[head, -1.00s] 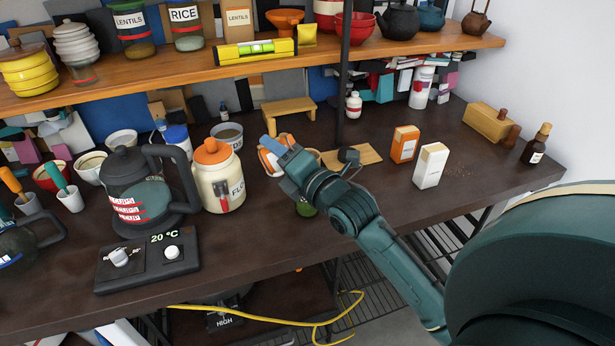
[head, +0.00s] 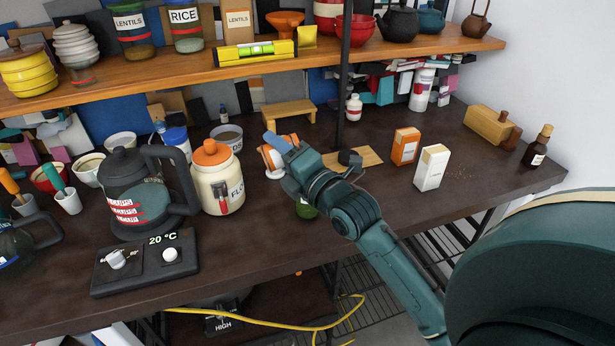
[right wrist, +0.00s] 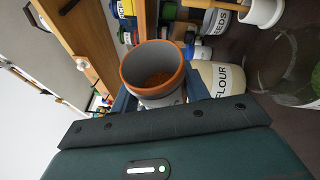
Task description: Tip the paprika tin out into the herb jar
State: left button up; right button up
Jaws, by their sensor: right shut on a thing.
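The paprika tin, white with an orange rim and bands (head: 274,161), is in my right gripper (head: 278,146), held above the counter behind the wrist. In the right wrist view the gripper's blue fingers stand either side of the tin (right wrist: 152,97), whose open mouth shows reddish-brown powder inside. The tin looks tilted in the head view. A small glass jar with green contents (head: 306,209), likely the herb jar, stands below my right wrist, mostly hidden by it. No powder is seen falling. My left gripper is not in view.
A flour jar (head: 218,180) stands close left of the tin, with a dark jug (head: 137,190) beyond. A dark upright post (head: 343,90) rises behind my wrist. An orange box (head: 404,147) and a white box (head: 431,168) stand to the right. The counter front is fairly clear.

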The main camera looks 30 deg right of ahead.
aim_at(291, 136)
jog(key=shift+s+d+r+m+t+h, duration=0.1)
jog(key=shift+d+r+m+t+h, duration=0.2)
jog(key=shift+m, duration=0.55)
jog(key=shift+d+r+m+t+h, duration=0.1)
jog(key=shift+r+m+t, duration=0.2)
jog(key=shift+m, duration=0.5)
jog(key=shift+s+d+r+m+t+h, duration=0.15)
jog(key=shift+m+t, duration=0.25)
jog(key=shift+m, duration=0.45)
dwell(0.4)
jog(key=shift+d+r+m+t+h, duration=0.15)
jog(key=shift+d+m+t+h, duration=0.1)
jog(key=shift+m, duration=0.4)
jog(key=shift+d+r+m+t+h, duration=0.15)
jog(key=shift+m+h, duration=0.1)
jog(key=shift+m, duration=0.45)
jog(key=shift+d+r+m+t+h, duration=0.15)
jog(key=shift+m+t+h, duration=0.1)
jog(key=shift+m, duration=0.4)
dwell(0.5)
jog(key=shift+s+d+f+m+h+b, duration=0.15)
jog(key=shift+f+m+h+b, duration=0.15)
jog(key=shift+m, duration=0.3)
jog(key=shift+d+f+m+h+b, duration=0.15)
jog(key=shift+f+m+h, duration=0.15)
jog(key=shift+m, duration=0.3)
jog(key=shift+d+r+m+t+h, duration=0.1)
jog(key=shift+d+m+t+h, duration=0.25)
jog(key=shift+m, duration=0.35)
